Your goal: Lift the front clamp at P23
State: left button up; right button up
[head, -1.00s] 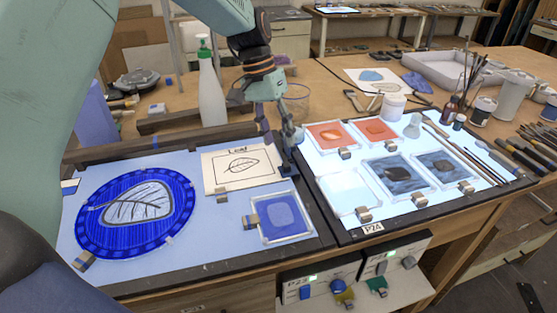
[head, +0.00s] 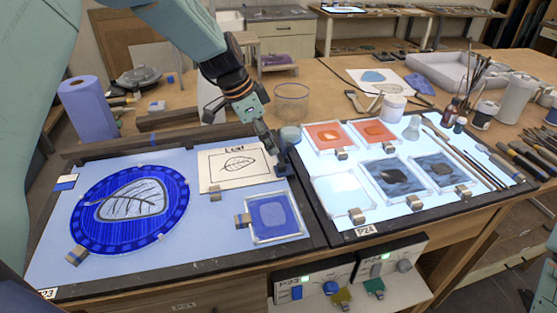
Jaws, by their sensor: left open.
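The P23 light panel (head: 140,272) is at the left, with its label (head: 47,294) at the front left corner. On it lies a round blue glass disc with a pale leaf (head: 135,205). A small wood-and-metal clamp (head: 76,255) grips the disc's front left edge. Other clamps sit at the leaf paper's front edge (head: 215,193) and at the left edge of the blue square tile (head: 242,220). My left gripper (head: 281,166) is open, pointing down at the panel's right border beside the leaf paper, well away from the front left clamp. My right gripper is not in view.
The P24 panel (head: 335,222) with red and dark tiles adjoins on the right. A blue roll (head: 88,108) stands behind P23 at the left. Control boxes (head: 312,280) hang below the front edge.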

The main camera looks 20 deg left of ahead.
aim_at(281, 164)
pick_arm(q)
jog(key=shift+d+f, duration=0.25)
jog(key=shift+f, duration=0.15)
jog(key=x, duration=0.6)
jog(key=shift+w+f, duration=0.1)
jog(key=shift+f, duration=0.2)
jog(key=shift+s+d+r, duration=0.15)
jog(key=shift+s, duration=0.1)
jog(key=shift+w, duration=0.2)
jog(key=c, duration=0.5)
grip_shut()
